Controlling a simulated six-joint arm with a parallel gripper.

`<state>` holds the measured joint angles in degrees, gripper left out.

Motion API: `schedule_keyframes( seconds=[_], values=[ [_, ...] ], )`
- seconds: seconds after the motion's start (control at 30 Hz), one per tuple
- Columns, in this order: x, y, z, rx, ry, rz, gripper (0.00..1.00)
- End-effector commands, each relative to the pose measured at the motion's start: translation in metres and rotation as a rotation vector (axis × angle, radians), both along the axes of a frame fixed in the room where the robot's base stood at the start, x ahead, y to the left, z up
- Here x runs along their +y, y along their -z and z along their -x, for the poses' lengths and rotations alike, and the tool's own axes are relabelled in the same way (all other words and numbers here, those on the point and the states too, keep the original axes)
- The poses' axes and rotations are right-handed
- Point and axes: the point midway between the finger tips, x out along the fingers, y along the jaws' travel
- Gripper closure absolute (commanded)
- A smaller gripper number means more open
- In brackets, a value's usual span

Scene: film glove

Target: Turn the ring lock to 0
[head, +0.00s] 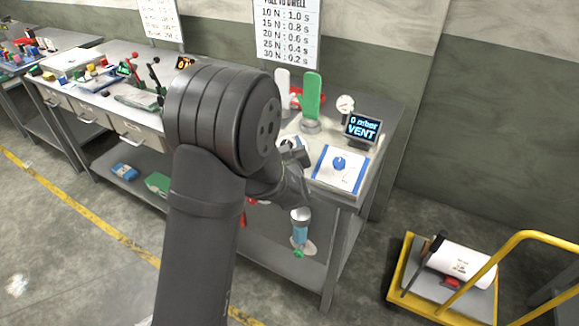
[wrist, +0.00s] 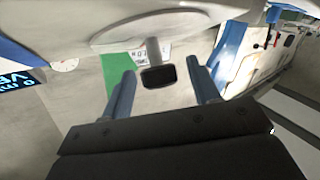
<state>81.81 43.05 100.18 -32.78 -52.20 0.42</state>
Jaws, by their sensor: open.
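I cannot make out the ring lock's markings or setting. In the wrist view, a pale round rim (wrist: 125,38) at the top has a short grey stalk ending in a dark block (wrist: 158,77); these look like the ring lock and its handle. My gripper (wrist: 162,63) is open, with one blue finger on each side of the dark block. A gap shows on both sides, and nothing is clamped. In the head view my arm hides most of that spot, and the fingers cannot be told clearly.
A green upright glove shape (head: 313,95) stands on the bench. A display (head: 362,129) reads "0 mbar VENT". Near it are a gauge (head: 345,104) and a panel with a blue knob (head: 339,163). A yellow trolley (head: 405,275) stands on the floor at right.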

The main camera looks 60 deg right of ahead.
Motion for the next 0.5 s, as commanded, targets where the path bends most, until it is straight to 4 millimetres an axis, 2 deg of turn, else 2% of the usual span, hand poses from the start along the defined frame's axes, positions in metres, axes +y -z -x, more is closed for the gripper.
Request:
schedule_keyframes(
  seconds=[0.3,0.5],
  values=[
    [0.066,-0.008,0.045,0.001,0.002,0.0,0.45],
    [0.1,-0.012,0.067,0.0,0.002,0.0,0.45]
  ],
)
